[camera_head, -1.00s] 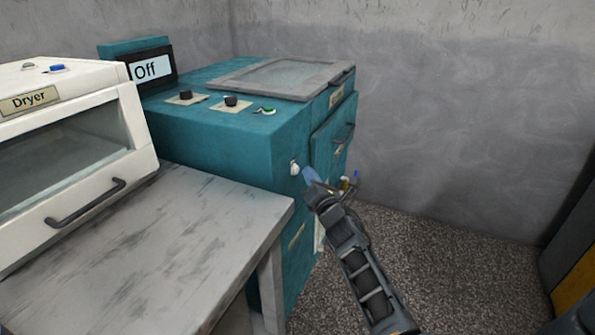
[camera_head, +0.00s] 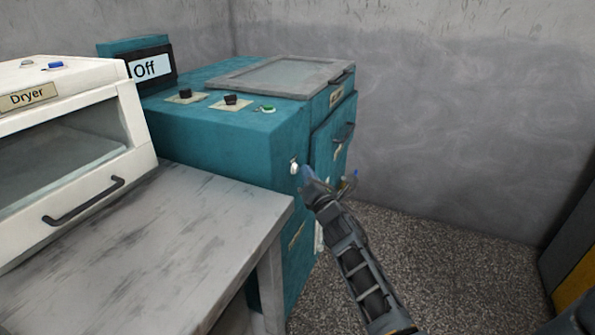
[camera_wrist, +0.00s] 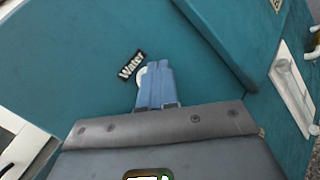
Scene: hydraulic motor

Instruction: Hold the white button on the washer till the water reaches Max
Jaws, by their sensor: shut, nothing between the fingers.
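The teal washer (camera_head: 215,137) stands against the back wall, and its display (camera_head: 147,68) reads "Off". The white button (camera_head: 294,168) is on the washer's front face near the top edge. In the wrist view the fingertips (camera_wrist: 158,64) overlap the right part of the white button (camera_wrist: 141,75), beside a black "Water" label (camera_wrist: 132,65). I cannot tell whether they touch it. No water level shows in these frames.
A white dryer (camera_head: 75,150) stands on a grey table (camera_head: 130,250) at the left. The table's right edge is close to the washer's front. The washer top has a lidded window (camera_head: 280,75), two black knobs and a green button (camera_head: 266,108). Open floor (camera_head: 450,270) lies to the right.

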